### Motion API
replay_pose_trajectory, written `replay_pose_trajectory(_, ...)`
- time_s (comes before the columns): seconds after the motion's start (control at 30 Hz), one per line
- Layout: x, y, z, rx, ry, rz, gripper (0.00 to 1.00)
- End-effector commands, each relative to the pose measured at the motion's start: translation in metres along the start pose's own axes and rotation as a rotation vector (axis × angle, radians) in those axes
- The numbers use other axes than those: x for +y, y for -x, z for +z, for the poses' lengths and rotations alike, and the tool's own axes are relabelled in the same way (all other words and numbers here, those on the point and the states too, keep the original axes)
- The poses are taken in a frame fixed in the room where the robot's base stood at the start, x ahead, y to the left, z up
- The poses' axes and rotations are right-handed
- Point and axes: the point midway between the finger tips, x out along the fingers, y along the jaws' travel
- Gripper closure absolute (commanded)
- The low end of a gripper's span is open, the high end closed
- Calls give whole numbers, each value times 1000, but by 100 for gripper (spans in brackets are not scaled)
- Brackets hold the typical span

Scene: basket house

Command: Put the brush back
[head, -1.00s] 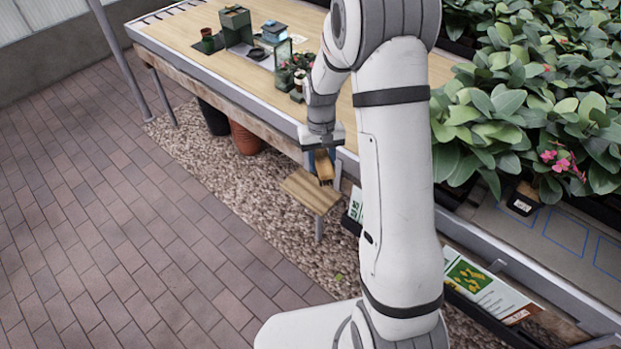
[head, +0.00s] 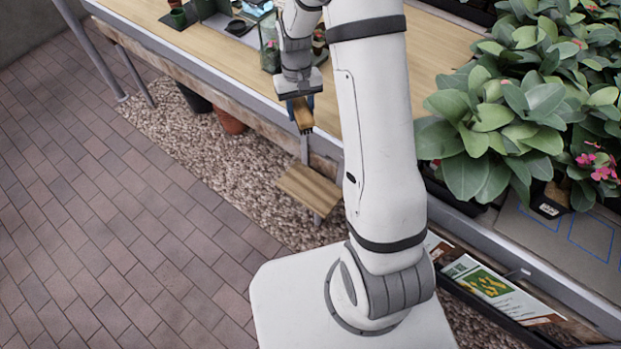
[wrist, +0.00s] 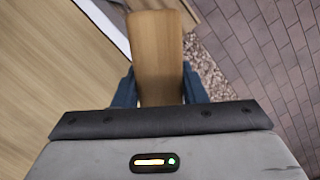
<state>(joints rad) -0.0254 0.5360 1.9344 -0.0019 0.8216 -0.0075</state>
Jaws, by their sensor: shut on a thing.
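My gripper (head: 300,108) is shut on a brush (head: 303,116) and holds it in the air at the front edge of the workbench. In the wrist view the brush (wrist: 158,58) shows as a flat wooden body between the two blue fingers (wrist: 158,88). Dark bristles seem to show at its lower end in the head view, too small to be sure. A small wooden shelf (head: 309,188) juts out low at the bench's front, below the brush and apart from it. Nothing shows on its top.
The wooden workbench (head: 225,55) carries pots and a glass case (head: 269,45) at the back. Pots (head: 228,120) stand under it on gravel. Leafy plants (head: 530,100) fill the right side, with a seed sign (head: 490,285) below. Brick paving (head: 110,230) at left is clear.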

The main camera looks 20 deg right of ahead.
Motion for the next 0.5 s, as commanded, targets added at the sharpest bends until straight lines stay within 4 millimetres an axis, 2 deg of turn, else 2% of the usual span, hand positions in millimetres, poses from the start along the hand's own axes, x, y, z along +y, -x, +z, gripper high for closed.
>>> replay_pose_trajectory(0.27, 9, -3, 2, 1, -7, -1, 83)
replay_pose_trajectory(0.37, 10, -13, 8, 4, 48, 7, 83)
replay_pose_trajectory(0.5, 10, -35, 27, 8, 211, 32, 83)
